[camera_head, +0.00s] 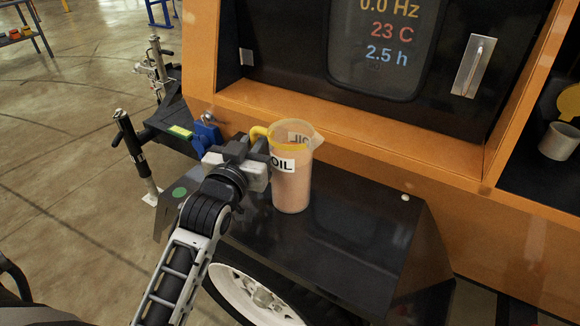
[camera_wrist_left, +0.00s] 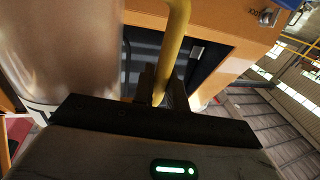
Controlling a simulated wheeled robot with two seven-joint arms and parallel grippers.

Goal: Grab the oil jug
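The oil jug (camera_head: 291,180) is a clear pitcher of pinkish-brown liquid with an "OIL" label, a yellow band and a yellow handle. It stands upright on the black fender. My left gripper (camera_head: 262,152) is at the jug's left side, at the handle. In the left wrist view, the yellow handle (camera_wrist_left: 177,40) runs down between the dark fingers (camera_wrist_left: 161,90), which look closed against it on both sides. The jug's body (camera_wrist_left: 65,50) fills the left of that view. Part of the handle is hidden by the gripper. My right gripper is not in view.
The orange machine housing (camera_head: 330,135) with a display (camera_head: 385,45) rises right behind the jug. The black fender (camera_head: 350,235) is clear to the right of the jug. A grey cup (camera_head: 558,142) sits in the opening at far right. A trailer hitch and jack stand at left.

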